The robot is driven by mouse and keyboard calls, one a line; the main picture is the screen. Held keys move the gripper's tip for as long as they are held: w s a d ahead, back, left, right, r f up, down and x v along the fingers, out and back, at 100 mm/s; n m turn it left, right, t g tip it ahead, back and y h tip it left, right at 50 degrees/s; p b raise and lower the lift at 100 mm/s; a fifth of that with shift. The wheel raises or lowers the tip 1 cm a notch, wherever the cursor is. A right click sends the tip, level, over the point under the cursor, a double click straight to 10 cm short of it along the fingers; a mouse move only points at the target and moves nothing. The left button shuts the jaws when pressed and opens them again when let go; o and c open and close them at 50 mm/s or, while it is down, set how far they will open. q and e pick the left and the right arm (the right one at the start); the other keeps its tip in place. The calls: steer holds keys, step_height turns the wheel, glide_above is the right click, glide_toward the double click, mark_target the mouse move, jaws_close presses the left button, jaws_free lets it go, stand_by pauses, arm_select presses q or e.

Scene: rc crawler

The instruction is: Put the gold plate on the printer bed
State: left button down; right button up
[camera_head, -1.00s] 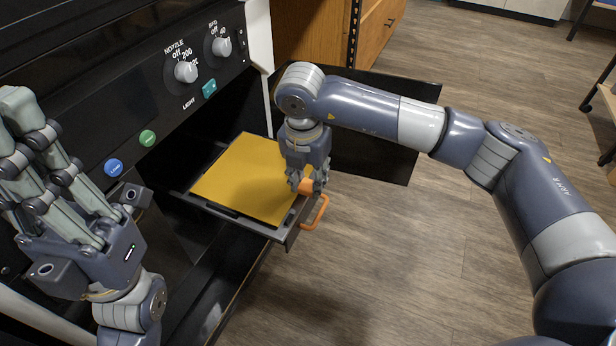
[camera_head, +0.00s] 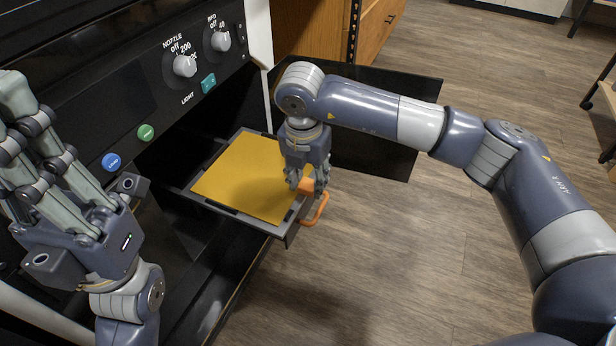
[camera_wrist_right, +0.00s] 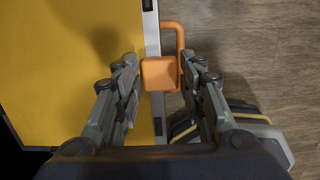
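The gold plate (camera_head: 245,178) lies flat on the pulled-out printer bed (camera_head: 187,194), whose dark frame shows around it. The plate fills the left of the right wrist view (camera_wrist_right: 60,70). An orange block (camera_wrist_right: 160,74) stands at the plate's right edge, beside an orange loop handle (camera_head: 318,211). My right gripper (camera_head: 307,186) points down with its fingers on either side of the block. In the right wrist view the fingers (camera_wrist_right: 160,72) stand apart, with narrow gaps to the block. My left gripper (camera_head: 14,118) looks open and empty at the left, its tips partly out of frame.
The black printer front has knobs (camera_head: 185,66), a blue button (camera_head: 111,162) and a green button (camera_head: 146,132). A dark open door (camera_head: 375,120) stands behind my right wrist. The wooden floor (camera_head: 400,270) right of the bed is clear.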

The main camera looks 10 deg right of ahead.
steer(key=shift+o, duration=0.7)
